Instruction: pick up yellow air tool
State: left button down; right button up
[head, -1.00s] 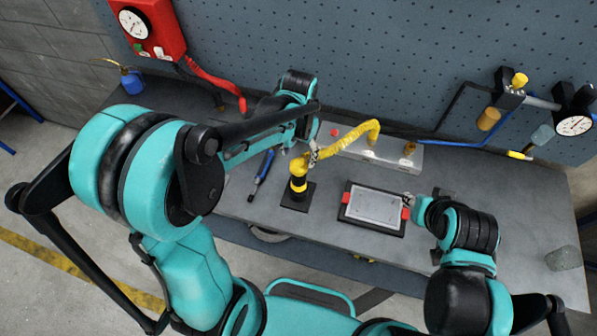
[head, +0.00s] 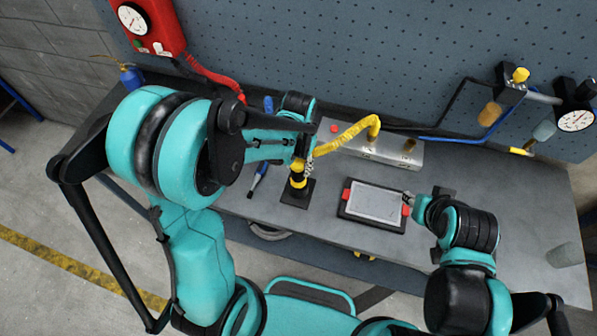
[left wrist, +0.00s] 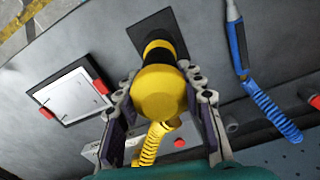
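The yellow air tool (head: 297,180) stands upright on a square black base (head: 297,197) on the bench; it fills the middle of the left wrist view (left wrist: 158,95). My left gripper (head: 305,158) is over its top. In the left wrist view the fingers (left wrist: 163,100) are spread, one on each side of the yellow body, with the tool between them; firm contact does not show. My right gripper (head: 411,200) is low by the right edge of a framed plate, and its fingers are too small to read.
A yellow coiled hose (head: 345,137) runs from the tool to a metal box (head: 395,153) behind. The framed plate (head: 375,204) with red clips lies to the right. A blue tool (head: 259,175) lies left of the base. A pegboard (head: 350,60) closes off the back.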

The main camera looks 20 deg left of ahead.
pick_arm(q)
notch_tip(320, 180, up, 10)
jog(key=shift+f+p, duration=0.1)
jog(key=shift+p, duration=0.85)
notch_tip(320, 180, up, 7)
jog(key=p, duration=0.5)
jog(key=shift+d, duration=0.1)
